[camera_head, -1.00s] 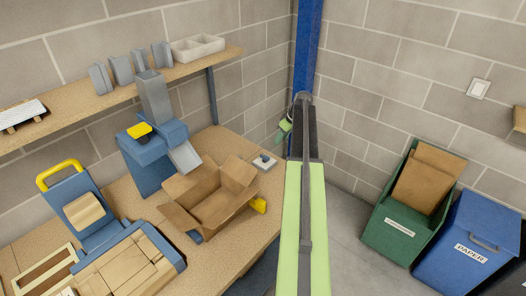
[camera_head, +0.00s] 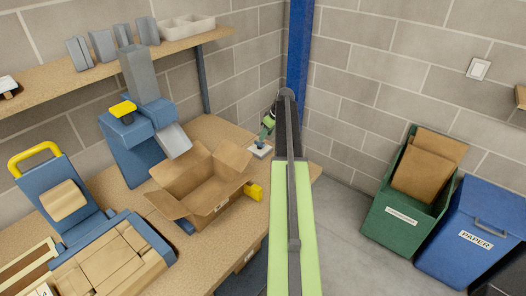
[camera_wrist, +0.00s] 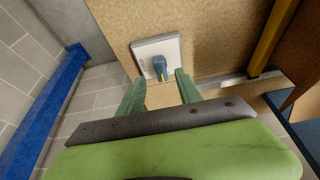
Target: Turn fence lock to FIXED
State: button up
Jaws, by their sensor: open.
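The fence lock is a blue knob (camera_wrist: 160,68) with a yellow mark on a pale square plate (camera_wrist: 147,48) on the workbench top. In the wrist view the yellow mark points towards my gripper, and small marks on the plate are too small to read. My gripper (camera_wrist: 156,84) is open and empty, its two green fingers spread to either side of the knob and apparently short of it. In the head view the plate (camera_head: 259,152) lies at the bench's back right, with my green gripper (camera_head: 268,124) just above it; the knob is hard to make out there.
An open cardboard box (camera_head: 205,185) with a yellow piece (camera_head: 253,191) beside it stands left of the plate. A blue machine (camera_head: 135,140) is behind the box. A blue post (camera_head: 299,60) rises behind my arm. Green (camera_head: 405,205) and blue (camera_head: 475,235) bins stand right.

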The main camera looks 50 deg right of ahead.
aim_at(262, 143)
jog(key=b+x, duration=0.4)
jog(key=x, duration=0.2)
jog(key=shift+f, duration=0.2)
jog(key=shift+r, duration=0.1)
grip_shut()
